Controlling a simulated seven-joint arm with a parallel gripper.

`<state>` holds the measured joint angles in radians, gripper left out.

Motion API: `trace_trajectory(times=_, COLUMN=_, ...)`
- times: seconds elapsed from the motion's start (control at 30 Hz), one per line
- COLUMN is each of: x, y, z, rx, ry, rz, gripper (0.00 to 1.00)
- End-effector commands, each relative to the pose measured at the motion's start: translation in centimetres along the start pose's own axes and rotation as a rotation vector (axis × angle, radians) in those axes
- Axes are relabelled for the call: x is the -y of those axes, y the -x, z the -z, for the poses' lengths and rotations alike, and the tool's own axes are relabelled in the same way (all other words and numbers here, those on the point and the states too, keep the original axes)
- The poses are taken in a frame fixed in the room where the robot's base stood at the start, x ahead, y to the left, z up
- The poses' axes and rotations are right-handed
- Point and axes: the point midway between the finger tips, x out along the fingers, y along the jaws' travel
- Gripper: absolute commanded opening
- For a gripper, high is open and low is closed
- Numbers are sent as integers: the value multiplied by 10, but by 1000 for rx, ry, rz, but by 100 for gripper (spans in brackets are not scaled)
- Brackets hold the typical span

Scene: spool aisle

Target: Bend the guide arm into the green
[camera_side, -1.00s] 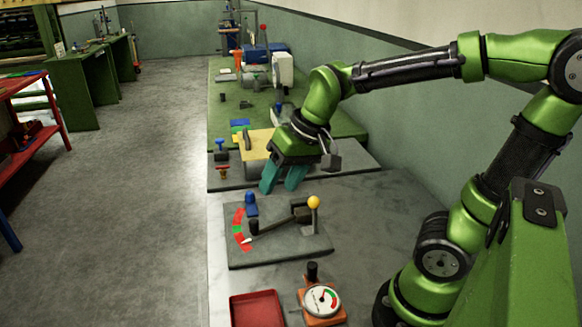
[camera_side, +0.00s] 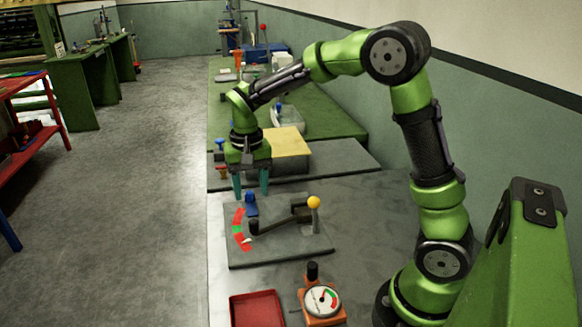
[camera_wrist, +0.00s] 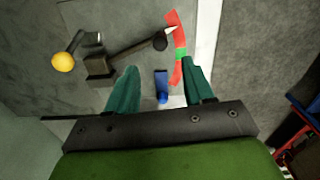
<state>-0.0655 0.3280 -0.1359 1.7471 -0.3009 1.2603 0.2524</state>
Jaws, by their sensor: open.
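The guide arm (camera_side: 278,219) is a dark bar on a plate, running from a block to a black post (camera_side: 254,227) with a pale pointer tip. In the wrist view, the guide arm (camera_wrist: 130,54) has its tip at the red part of the red-green-red scale (camera_wrist: 172,20), off the green band (camera_wrist: 180,54). The scale (camera_side: 238,215) also shows in the side view, with the tip by its lower red part. My gripper (camera_side: 250,187) is open and empty, pointing down above the plate's far edge, near a blue peg (camera_side: 251,203). In the wrist view the peg (camera_wrist: 162,85) appears between the fingers.
A yellow-ball lever (camera_side: 314,203) stands by the guide arm's block. A dial gauge (camera_side: 322,300) and a red tray (camera_side: 256,309) lie nearer the camera. A grey board with a yellow block (camera_side: 287,143) is behind my gripper. The table right of the plate is clear.

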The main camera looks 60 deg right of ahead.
Motion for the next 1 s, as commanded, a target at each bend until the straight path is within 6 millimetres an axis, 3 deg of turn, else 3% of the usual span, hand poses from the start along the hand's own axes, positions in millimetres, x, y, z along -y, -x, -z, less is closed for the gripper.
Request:
trace_trajectory(times=0.3, x=0, y=-70, z=0, rx=3, ry=0, rz=-2, gripper=52)
trace_trajectory(times=0.5, x=0, y=-98, z=0, rx=1, ry=0, rz=0, gripper=52)
trace_trajectory(times=0.93, x=0, y=-109, z=0, rx=-1, ry=0, rz=1, gripper=52)
trace_trajectory(times=1.0, x=0, y=-109, z=0, rx=-1, ry=0, rz=1, gripper=45)
